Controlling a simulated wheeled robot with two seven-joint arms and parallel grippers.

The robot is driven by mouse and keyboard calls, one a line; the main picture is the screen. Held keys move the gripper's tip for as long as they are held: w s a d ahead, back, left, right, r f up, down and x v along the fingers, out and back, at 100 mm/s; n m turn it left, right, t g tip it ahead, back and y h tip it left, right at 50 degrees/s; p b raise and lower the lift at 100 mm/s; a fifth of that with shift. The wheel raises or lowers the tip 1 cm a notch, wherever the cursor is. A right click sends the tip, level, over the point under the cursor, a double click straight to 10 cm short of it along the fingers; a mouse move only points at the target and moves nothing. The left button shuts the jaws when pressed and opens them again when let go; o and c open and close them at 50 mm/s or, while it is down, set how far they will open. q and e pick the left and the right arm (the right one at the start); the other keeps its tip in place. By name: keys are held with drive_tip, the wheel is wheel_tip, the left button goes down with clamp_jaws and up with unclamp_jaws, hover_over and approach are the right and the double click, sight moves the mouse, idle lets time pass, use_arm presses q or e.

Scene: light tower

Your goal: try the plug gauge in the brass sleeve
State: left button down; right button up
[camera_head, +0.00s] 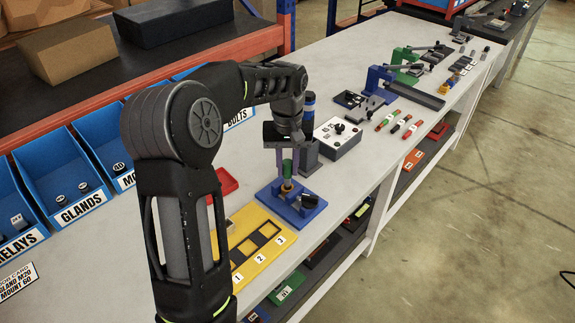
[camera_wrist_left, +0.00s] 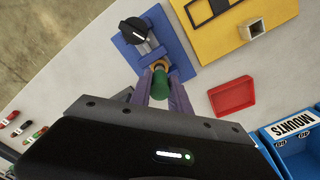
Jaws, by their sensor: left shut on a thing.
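My left gripper (camera_head: 287,163) is over the blue fixture (camera_head: 308,214) on the white bench. Its two purplish fingers are shut on the plug gauge (camera_head: 288,168), whose green part shows between them. The gauge looks upright. The brass sleeve (camera_head: 287,186) sits in the fixture directly below the green part. In the left wrist view the green end (camera_wrist_left: 160,83) lies between the fingertips (camera_wrist_left: 162,98), with the brass sleeve (camera_wrist_left: 158,64) just beyond. How far the gauge is in the sleeve is hidden. The fixture has a black knob (camera_wrist_left: 133,31). My right gripper is not in view.
A yellow board (camera_head: 262,263) with numbered square openings lies in front, and a red tray (camera_head: 226,182) to the left. A white box (camera_head: 338,137) and several red-green gauges (camera_head: 386,121) lie to the right. Blue bins (camera_head: 75,185) line the left side.

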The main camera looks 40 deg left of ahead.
use_arm(q)
drive_tip(key=shift+f+b, duration=0.9)
drive_tip(key=shift+f, duration=0.5)
idle(1.2)
drive_tip(key=shift+r, duration=0.2)
idle(0.8)
drive_tip(key=shift+r+p, duration=1.95)
drive_tip(key=shift+r, duration=0.35)
